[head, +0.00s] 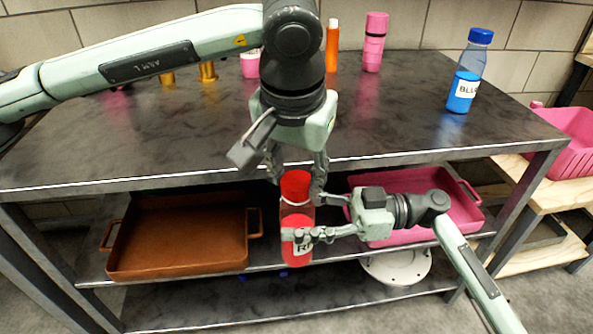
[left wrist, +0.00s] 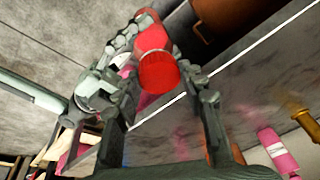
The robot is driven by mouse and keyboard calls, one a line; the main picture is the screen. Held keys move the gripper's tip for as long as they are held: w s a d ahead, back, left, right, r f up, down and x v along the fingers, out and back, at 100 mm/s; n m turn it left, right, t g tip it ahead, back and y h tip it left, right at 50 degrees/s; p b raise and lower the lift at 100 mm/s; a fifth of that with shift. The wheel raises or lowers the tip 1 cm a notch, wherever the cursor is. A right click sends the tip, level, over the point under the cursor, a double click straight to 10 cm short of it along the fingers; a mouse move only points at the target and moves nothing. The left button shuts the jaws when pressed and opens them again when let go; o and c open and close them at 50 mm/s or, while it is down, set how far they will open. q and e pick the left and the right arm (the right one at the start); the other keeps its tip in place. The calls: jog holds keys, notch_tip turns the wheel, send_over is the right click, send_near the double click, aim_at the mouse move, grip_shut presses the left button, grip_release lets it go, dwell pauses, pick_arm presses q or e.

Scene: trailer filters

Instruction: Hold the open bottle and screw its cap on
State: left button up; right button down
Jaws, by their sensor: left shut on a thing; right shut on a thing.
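The red bottle (head: 298,222) is upright in front of the table, with a white label partly covered. My right gripper (head: 298,236) is shut around its body from the right. The red cap (head: 296,184) is at the bottle's top, above a pale ring at the neck; I cannot tell how far it is screwed on. My left gripper (head: 296,190) points down from above and is shut on the cap, one finger on each side. In the left wrist view the cap (left wrist: 158,72) shows between the left fingers (left wrist: 165,100), with the bottle and right gripper beyond.
The dark table (head: 400,110) is behind the bottle, its front edge close by. A blue bottle (head: 467,75), pink container (head: 375,42) and orange tube (head: 332,45) stand on it. A brown tray (head: 180,262) and pink tray (head: 425,185) are on the shelf below.

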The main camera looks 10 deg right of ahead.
pick_arm(q)
jog(key=m, duration=0.1)
jog(key=m+h, duration=0.1)
jog(key=m, duration=0.3)
jog(key=shift+w+a+g+h, duration=0.1)
jog(key=shift+a+g+h, duration=0.15)
jog(key=shift+g+h, duration=0.05)
jog(key=m, duration=0.4)
jog(key=shift+g+h, duration=0.3)
jog(key=shift+g, duration=0.1)
jog(key=o, duration=0.7)
jog(key=shift+o, duration=0.2)
jog(key=shift+r, duration=0.1)
jog(key=shift+r, duration=2.15)
jog(key=shift+c, duration=0.4)
